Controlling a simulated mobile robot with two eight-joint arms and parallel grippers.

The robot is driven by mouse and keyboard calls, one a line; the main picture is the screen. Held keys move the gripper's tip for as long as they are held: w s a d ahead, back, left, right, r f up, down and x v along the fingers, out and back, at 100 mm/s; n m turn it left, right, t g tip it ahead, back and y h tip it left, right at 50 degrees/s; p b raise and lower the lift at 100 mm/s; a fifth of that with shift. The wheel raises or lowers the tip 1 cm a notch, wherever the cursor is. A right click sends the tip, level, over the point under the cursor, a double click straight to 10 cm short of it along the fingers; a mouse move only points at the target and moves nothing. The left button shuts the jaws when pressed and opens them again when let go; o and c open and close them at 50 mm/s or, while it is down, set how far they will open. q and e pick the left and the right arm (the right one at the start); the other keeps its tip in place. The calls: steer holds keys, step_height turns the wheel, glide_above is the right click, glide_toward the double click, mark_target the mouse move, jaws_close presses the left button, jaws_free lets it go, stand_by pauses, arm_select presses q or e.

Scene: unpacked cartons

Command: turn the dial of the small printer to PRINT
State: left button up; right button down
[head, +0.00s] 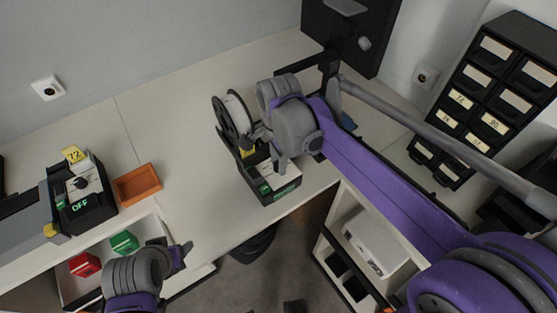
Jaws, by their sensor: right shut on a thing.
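The small printer (262,178) is a black device with a white spool (237,113) at its back left, standing near the table's front edge. It has a pale top panel and a green-lit display (286,189) on its front; I cannot read the display. My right gripper (256,140) reaches over the printer from the right, shut on a small part that its own wrist hides. The dial is not clearly visible; it seems to be under this gripper. My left gripper (179,254) is low at the left, away from the printer; its finger opening is unclear.
Another black device (88,203) with a dial and a display reading OFF stands at the left, beside an orange tray (138,185). Red (84,264) and green (124,242) blocks lie below it. A drawer cabinet (490,95) stands right.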

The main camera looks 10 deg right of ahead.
steer(key=shift+m, duration=0.9)
steer(key=c, duration=0.5)
jaws_free()
steer(key=shift+c, duration=0.2)
steer(key=shift+r, duration=0.1)
step_height(320, 180, up, 11)
steer(key=shift+p, duration=0.35)
